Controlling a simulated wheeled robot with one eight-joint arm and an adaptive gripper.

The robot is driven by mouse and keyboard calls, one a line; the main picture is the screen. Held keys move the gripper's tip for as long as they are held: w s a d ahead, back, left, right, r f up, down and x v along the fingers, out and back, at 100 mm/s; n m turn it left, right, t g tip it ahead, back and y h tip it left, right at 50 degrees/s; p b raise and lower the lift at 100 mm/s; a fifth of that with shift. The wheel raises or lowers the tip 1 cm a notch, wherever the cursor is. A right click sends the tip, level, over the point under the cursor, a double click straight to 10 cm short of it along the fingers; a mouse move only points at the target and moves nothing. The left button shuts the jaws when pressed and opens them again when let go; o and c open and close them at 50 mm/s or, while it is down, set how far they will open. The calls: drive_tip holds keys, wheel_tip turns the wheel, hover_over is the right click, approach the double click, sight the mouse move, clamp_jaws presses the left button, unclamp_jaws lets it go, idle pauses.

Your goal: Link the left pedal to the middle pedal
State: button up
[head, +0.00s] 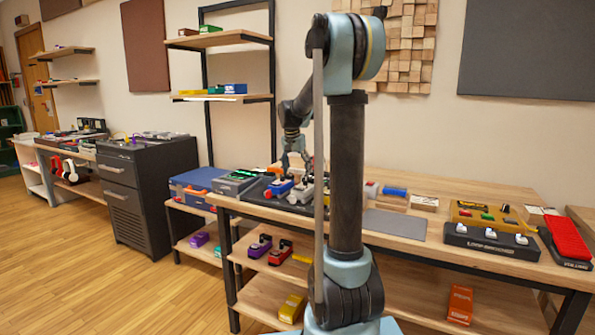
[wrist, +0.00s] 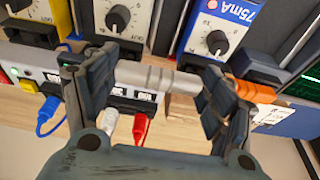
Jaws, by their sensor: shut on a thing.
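In the wrist view my gripper (wrist: 158,76) is closed around a grey ribbed cylindrical piece, which looks like a cable plug (wrist: 172,80). An orange sleeve (wrist: 254,92) shows beyond the right finger; I cannot tell whether it belongs to the same piece. Past the fingers are a yellow pedal (wrist: 48,12), a pale pedal with a black knob (wrist: 136,22) and a blue pedal (wrist: 232,14) marked 75mA.
A grey unit (wrist: 160,80) with a white plug (wrist: 118,104), a red plug (wrist: 141,128) and a blue plug (wrist: 47,112) sits near the fingers. In the head view a grey mat (head: 396,224) lies bare right of my arm. A black footswitch unit (head: 490,240) is farther right.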

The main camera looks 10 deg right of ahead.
drive_tip(key=shift+f, duration=0.5)
idle(1.2)
drive_tip(key=o, duration=1.3)
drive_tip(key=shift+r, duration=0.15)
drive_tip(key=shift+r, duration=3.35)
